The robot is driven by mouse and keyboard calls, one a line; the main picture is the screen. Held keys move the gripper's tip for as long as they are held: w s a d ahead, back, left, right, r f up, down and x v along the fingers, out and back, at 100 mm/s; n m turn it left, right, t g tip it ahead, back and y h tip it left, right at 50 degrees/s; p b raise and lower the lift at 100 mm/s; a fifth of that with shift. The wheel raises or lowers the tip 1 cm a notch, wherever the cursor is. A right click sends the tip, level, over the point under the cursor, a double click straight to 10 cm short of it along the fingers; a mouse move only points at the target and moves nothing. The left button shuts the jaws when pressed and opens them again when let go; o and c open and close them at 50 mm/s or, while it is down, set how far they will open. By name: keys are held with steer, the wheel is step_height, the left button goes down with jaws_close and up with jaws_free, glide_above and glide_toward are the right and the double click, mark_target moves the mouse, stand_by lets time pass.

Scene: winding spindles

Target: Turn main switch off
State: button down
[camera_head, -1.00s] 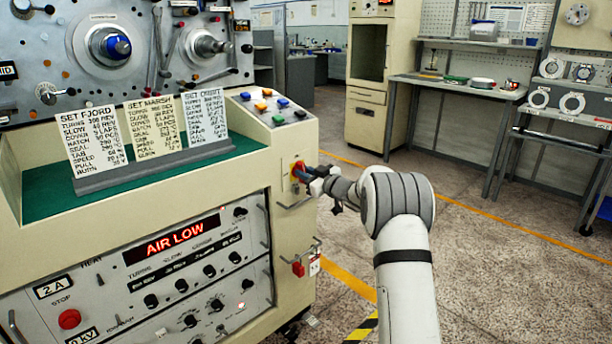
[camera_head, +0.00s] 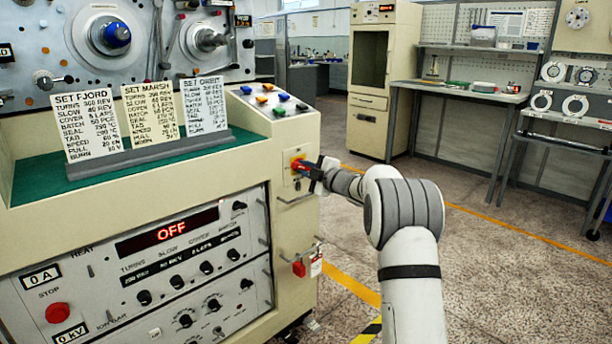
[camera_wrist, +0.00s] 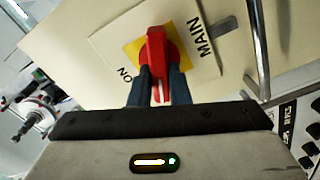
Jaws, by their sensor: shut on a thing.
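The main switch (camera_head: 298,166) is a red rotary handle on a yellow plate, on the right end face of the cream machine. In the wrist view the red handle (camera_wrist: 156,52) sits between my two dark fingers, beside a label reading MAIN and ON. My gripper (camera_head: 316,172) is shut on the handle; in the wrist view its fingers (camera_wrist: 160,84) press on both sides of it. The display (camera_head: 170,231) on the machine's front reads OFF in red. The small meters beside it read 0 A and 0 kV.
A metal bar handle (camera_head: 296,199) sticks out just below the switch. A red padlock-like item with a tag (camera_head: 300,268) hangs lower on the same face. Sloped coloured buttons (camera_head: 268,98) are above. The floor to the right is open.

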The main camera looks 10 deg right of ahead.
steer(key=shift+a+f+n+b, duration=0.15)
steer(key=shift+n+b, duration=1.35)
steer(key=shift+n, duration=0.8)
steer(key=c, duration=1.4)
jaws_free()
steer(key=shift+o, duration=0.2)
steer(key=p+v, duration=0.1)
steer(key=v, duration=0.6)
steer(key=shift+s+d, duration=0.25)
steer(key=shift+s, duration=0.1)
